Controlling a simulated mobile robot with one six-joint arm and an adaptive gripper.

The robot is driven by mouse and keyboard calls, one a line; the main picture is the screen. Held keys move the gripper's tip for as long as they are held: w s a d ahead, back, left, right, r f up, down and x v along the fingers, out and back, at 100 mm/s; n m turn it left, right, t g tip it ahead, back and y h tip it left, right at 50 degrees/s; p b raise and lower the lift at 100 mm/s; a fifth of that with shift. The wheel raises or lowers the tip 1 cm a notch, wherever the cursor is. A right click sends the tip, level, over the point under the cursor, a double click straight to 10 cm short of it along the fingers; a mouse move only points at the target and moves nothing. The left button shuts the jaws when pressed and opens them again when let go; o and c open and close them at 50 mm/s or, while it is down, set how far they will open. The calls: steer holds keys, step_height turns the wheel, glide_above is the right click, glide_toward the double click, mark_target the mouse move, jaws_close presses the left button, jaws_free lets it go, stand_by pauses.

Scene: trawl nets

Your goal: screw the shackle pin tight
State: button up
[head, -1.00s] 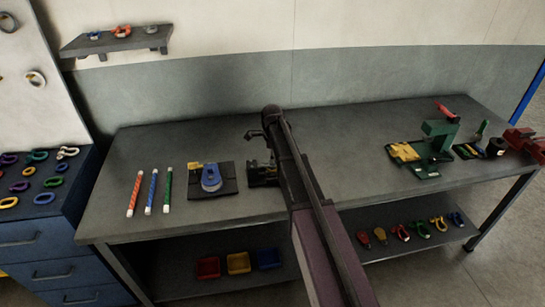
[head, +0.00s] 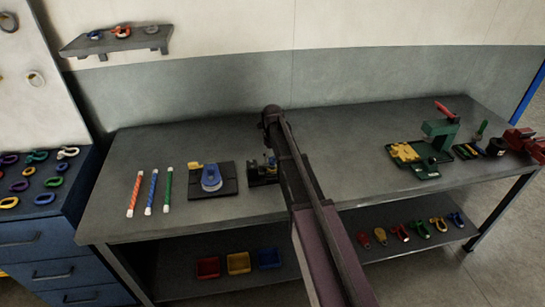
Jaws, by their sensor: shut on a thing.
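A small black fixture (head: 262,178) stands on the bench, just left of my arm. A small blue and pale piece (head: 270,160), seemingly the shackle, sits at its top; the pin cannot be made out separately. My gripper (head: 269,146) is at the end of my arm, down at the fixture and shut on the pin end there. My arm hides most of the gripper, so its fingertips and the pin's seating are not clear.
Left of the fixture lies a dark plate (head: 228,180) with a blue shackle and yellow piece. Beyond are green, blue and orange striped rods (head: 134,194). A green press (head: 440,133) stands far right.

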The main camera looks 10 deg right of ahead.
steer(key=shift+w+m, duration=0.15)
steer(key=shift+m, duration=1.35)
steer(key=shift+d, duration=0.1)
steer(key=o, duration=1.2)
steer(key=shift+r, duration=0.1)
steer(key=shift+c, duration=0.2)
steer(key=shift+s+n, duration=0.2)
steer(key=shift+n, duration=0.1)
